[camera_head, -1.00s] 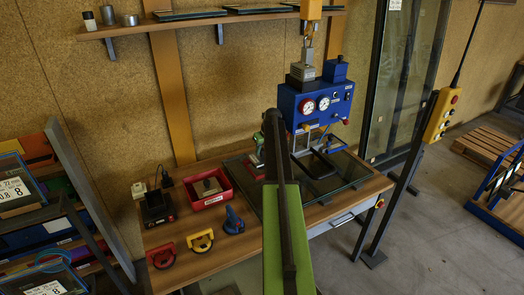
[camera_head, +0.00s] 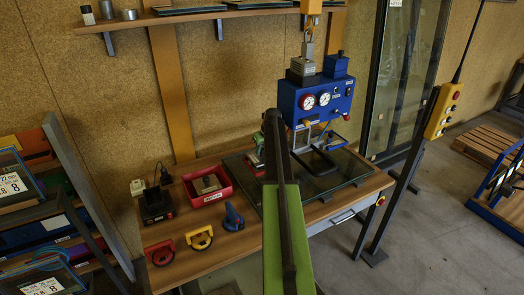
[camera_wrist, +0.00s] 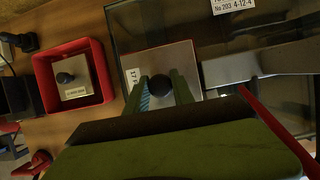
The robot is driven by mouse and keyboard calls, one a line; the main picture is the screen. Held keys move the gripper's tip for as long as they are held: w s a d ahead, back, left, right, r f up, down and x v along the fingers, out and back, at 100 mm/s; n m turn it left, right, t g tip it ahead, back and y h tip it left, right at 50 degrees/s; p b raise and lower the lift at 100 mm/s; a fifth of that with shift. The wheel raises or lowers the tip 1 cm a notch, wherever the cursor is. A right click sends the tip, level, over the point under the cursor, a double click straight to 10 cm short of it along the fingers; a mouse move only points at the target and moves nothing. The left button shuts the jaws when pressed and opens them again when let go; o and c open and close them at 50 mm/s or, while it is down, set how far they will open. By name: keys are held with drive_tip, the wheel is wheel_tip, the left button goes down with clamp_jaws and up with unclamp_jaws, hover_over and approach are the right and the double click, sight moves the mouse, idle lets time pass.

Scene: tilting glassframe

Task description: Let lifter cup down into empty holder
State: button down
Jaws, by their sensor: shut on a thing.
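In the wrist view my gripper (camera_wrist: 162,88) has its green fingers on either side of a round black knob, shut on it. The knob tops a square silver plate (camera_wrist: 178,60) with a small white label, over or on the dark glass; I cannot tell if it touches. I cannot tell which part is the named cup or which place is the empty holder.
A red tray (camera_head: 190,185) holds a similar knobbed plate (camera_wrist: 76,75). A black device (camera_head: 155,205), a red handle (camera_head: 160,252), a yellow handle (camera_head: 199,238) and a blue hand lifter (camera_head: 233,217) stand on the bench. A silver bar (camera_wrist: 255,66) lies right of the held plate.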

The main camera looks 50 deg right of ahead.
sight(262, 155)
drive_tip(key=shift+f+b, duration=1.6)
drive_tip(key=shift+f, duration=0.1)
drive_tip(key=c, duration=1)
unclamp_jaws()
drive_tip(key=p+v, duration=1.6)
drive_tip(key=v, duration=0.1)
drive_tip(key=shift+r, duration=0.25)
